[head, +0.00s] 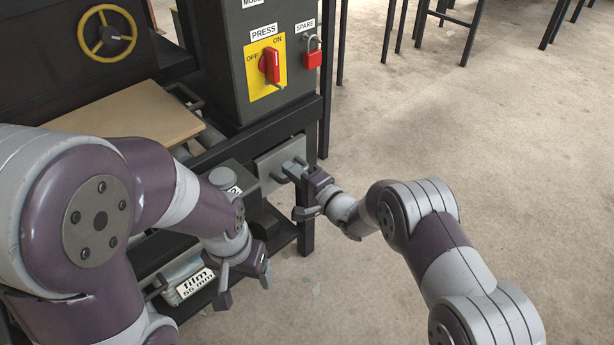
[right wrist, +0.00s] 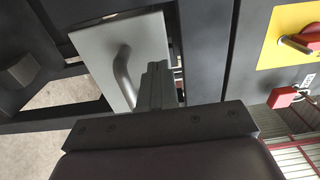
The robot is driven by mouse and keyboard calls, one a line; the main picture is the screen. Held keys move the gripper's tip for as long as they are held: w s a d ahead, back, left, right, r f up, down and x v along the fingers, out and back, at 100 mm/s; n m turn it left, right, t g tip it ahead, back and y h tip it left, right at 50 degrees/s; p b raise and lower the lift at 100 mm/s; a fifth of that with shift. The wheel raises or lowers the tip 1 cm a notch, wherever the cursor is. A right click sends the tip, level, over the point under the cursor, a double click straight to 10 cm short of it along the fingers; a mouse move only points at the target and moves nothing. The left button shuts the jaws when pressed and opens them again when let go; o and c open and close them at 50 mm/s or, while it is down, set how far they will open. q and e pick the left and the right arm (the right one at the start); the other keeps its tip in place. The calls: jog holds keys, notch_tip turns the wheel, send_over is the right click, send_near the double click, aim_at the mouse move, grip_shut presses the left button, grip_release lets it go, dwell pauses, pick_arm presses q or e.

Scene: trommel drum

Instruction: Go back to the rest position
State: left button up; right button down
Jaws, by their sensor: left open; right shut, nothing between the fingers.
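My right gripper (head: 305,190) is at the front of the dark frame, beside a grey plate with a bar handle (head: 284,166). In the right wrist view its fingers (right wrist: 157,82) are shut and empty, with the bar handle (right wrist: 124,77) just left of them. I cannot tell whether they touch. My left gripper (head: 244,287) points down with its fingers apart and empty, in front of the lower shelf.
A dark cabinet (head: 225,60) carries a red PRESS switch (head: 270,65) and a red padlock (head: 313,55). A tan board (head: 130,112) and a yellow handwheel (head: 107,33) are at the left. A grey round-topped part (head: 222,178) is near my left forearm.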

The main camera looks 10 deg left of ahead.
jog(key=p+v, duration=0.3)
jog(key=v, duration=0.8)
jog(key=s+d+f+n+g+h, duration=0.1)
jog(key=d+f+n+h, duration=0.15)
jog(key=f+h, duration=0.2)
jog(key=d+f+n+g+h, duration=0.1)
jog(key=d+f+n+h, duration=0.15)
jog(key=f, duration=0.35)
jog(key=s+d+n+g+h, duration=0.2)
jog(key=s+d+g+h, duration=0.15)
jog(key=d, duration=0.35)
jog(key=s+d+r+n+g+h, duration=0.1)
jog(key=s+d+r+g+h, duration=0.15)
jog(key=s+d+r, duration=0.5)
jog(key=s+d+r+n+g+h, duration=0.1)
jog(key=s+d+r+g+h, duration=0.2)
jog(key=s, duration=0.7)
pick_arm(q)
notch_tip(320, 180, up, 35)
jog(key=p, duration=3.2)
jog(key=shift+d+r, duration=0.15)
pick_arm(e)
notch_tip(320, 180, up, 36)
jog(key=d+m+t+y, duration=0.1)
jog(key=d, duration=0.1)
jog(key=shift+d+m+t, duration=0.2)
jog(key=shift+m+t, duration=0.1)
jog(key=shift+t, duration=0.1)
